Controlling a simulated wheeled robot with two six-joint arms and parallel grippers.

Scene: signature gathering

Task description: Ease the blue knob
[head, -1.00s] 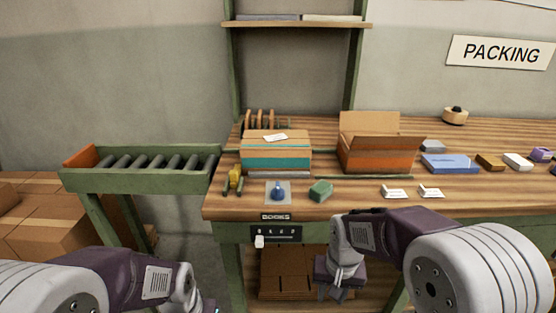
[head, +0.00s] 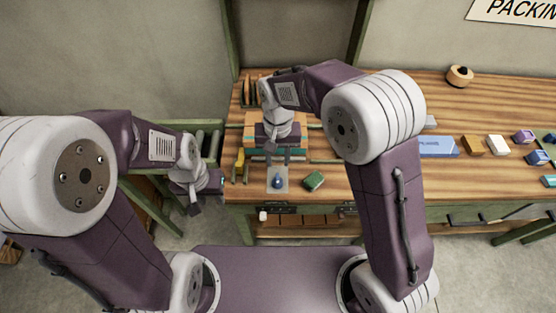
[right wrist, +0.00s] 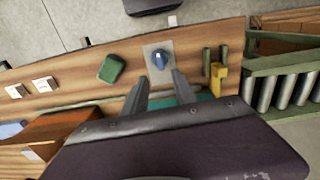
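The blue knob (head: 277,182) sits on a pale grey plate (head: 283,171) near the front edge of the wooden bench. My right gripper (head: 277,161) hangs over the bench just behind the knob, fingers apart and empty. In the right wrist view the blue knob (right wrist: 160,59) lies just beyond and between the fingertips of the open right gripper (right wrist: 160,75); no contact shows. My left gripper (head: 194,208) is left of the bench, by the roller conveyor, away from the knob. Its fingers are too small to read.
A green block (head: 314,180) lies right of the plate, and a yellow tool (head: 239,161) left of it. A closed box (head: 298,136) stands behind, partly hidden by my right arm. A roller conveyor (head: 209,137) adjoins the bench's left side.

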